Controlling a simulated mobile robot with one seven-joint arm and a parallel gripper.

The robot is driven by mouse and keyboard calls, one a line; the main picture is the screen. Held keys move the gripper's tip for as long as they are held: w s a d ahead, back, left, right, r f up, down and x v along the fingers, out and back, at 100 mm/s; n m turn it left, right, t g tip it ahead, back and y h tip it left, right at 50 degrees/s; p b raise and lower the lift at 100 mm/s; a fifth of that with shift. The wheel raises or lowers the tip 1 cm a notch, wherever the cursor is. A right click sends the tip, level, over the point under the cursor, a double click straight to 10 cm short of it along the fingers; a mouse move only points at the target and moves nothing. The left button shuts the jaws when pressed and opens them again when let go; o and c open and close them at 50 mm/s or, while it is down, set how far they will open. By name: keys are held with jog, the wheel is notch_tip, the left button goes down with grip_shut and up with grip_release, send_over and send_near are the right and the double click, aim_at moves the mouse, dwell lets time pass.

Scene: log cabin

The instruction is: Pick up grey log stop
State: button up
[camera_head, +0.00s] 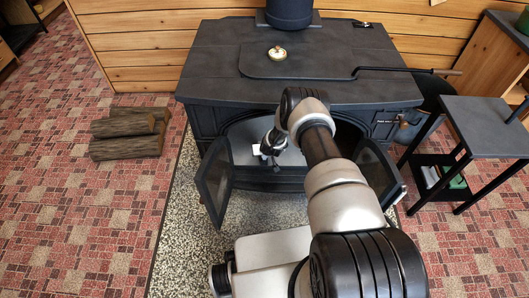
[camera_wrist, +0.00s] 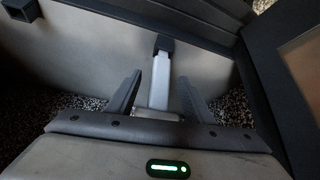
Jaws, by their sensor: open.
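A light grey upright-looking bar with a dark block at its far end, which I take as the grey log stop (camera_wrist: 160,78), lies between my fingers in the wrist view. My gripper (camera_wrist: 158,92) is open, with one dark finger on each side of the bar and a visible gap on both sides. The near end of the bar meets the gripper body's edge in the picture; I cannot tell whether they touch. In the head view my gripper (camera_head: 268,152) is inside the open front of the black stove (camera_head: 215,75), and a small pale piece (camera_head: 256,150) shows beside it.
The stove's left door (camera_head: 215,182) and right door (camera_head: 378,170) stand open on either side of my arm. Several logs (camera_head: 128,135) lie on the carpet at left. A small black side table (camera_head: 488,128) stands at right.

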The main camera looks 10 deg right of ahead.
grip_shut()
jog(key=shift+r, duration=0.15)
